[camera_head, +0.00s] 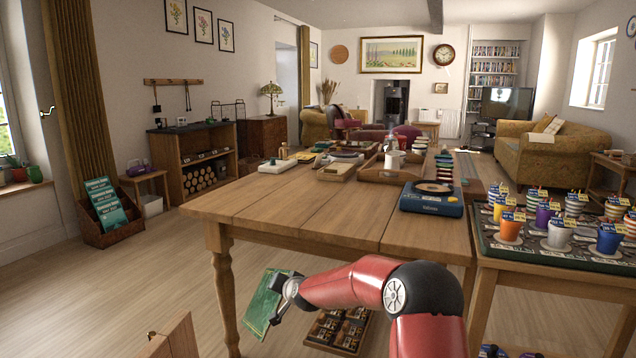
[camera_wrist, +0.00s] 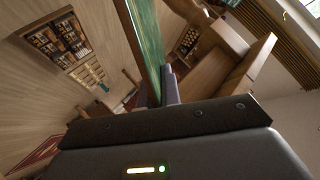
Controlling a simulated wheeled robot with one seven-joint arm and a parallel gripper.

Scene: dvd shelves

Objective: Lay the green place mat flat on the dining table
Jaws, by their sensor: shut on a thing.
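The green place mat (camera_head: 262,302) hangs tilted, nearly upright, in the head view, left of my red arm. My gripper (camera_head: 284,287) is shut on its edge. The mat is below the tabletop's height in the picture and apart from it. In the wrist view the mat (camera_wrist: 147,38) stands edge-on between the fingers of my gripper (camera_wrist: 158,88). The wooden dining table (camera_head: 300,207) is behind the mat, its near part bare.
A side table at right holds several colourful cups (camera_head: 558,232). A turned table leg (camera_head: 226,295) stands beside the mat.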

